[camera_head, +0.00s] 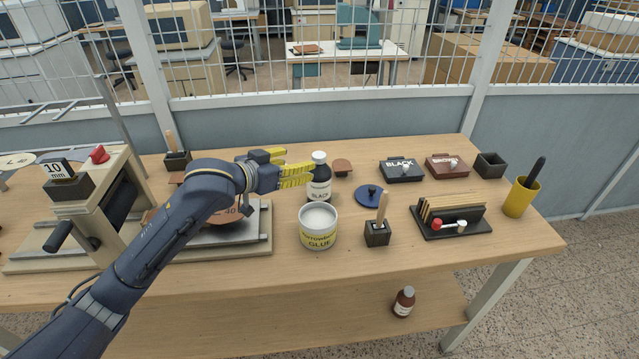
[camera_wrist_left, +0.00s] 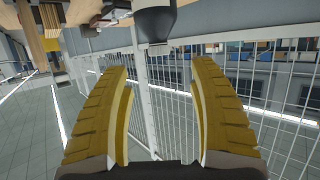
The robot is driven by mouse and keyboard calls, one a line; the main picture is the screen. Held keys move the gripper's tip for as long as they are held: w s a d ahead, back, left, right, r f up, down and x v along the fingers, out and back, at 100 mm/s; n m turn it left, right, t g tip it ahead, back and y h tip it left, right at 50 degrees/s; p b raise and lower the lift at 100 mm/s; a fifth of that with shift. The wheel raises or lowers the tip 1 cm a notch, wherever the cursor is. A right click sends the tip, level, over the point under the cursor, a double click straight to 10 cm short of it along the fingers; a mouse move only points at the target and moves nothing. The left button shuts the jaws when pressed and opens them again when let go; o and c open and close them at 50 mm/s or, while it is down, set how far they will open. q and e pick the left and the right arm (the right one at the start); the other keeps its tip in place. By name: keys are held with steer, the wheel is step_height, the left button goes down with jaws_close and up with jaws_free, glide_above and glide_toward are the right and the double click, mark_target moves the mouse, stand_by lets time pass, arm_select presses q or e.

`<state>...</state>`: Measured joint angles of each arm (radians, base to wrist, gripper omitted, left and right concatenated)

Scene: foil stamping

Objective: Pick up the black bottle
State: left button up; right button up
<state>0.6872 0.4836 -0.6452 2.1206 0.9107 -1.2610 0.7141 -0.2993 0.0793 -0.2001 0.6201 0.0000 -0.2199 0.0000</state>
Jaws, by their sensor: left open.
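The black bottle (camera_head: 319,185) stands upright on the table, with a white cap and a white label, behind the glue tub. In the left wrist view the black bottle (camera_wrist_left: 155,24) shows upside down at the top edge, partly cut off, beyond the fingertips. My left gripper (camera_head: 299,163) has yellow fingers and is just left of the bottle's upper part. Its fingers are apart, with nothing between them, in the left wrist view (camera_wrist_left: 158,75). One fingertip looks close to the bottle's neck; I cannot tell if it touches. My right gripper is not in view.
The white glue tub (camera_head: 318,228) stands in front of the bottle. A blue disc (camera_head: 368,196) and a stamp holder (camera_head: 377,234) are to its right. A brown round-topped piece (camera_head: 343,166) is behind it. The press (camera_head: 90,210) fills the left. A brown bottle (camera_head: 404,302) is on the lower shelf.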

mark_target(316, 157)
arm_select(q)
steer(key=shift+x, duration=5.15)
steer(key=shift+d+r, duration=0.1)
steer(key=shift+r, duration=0.1)
jaws_close()
steer(key=shift+r, duration=0.1)
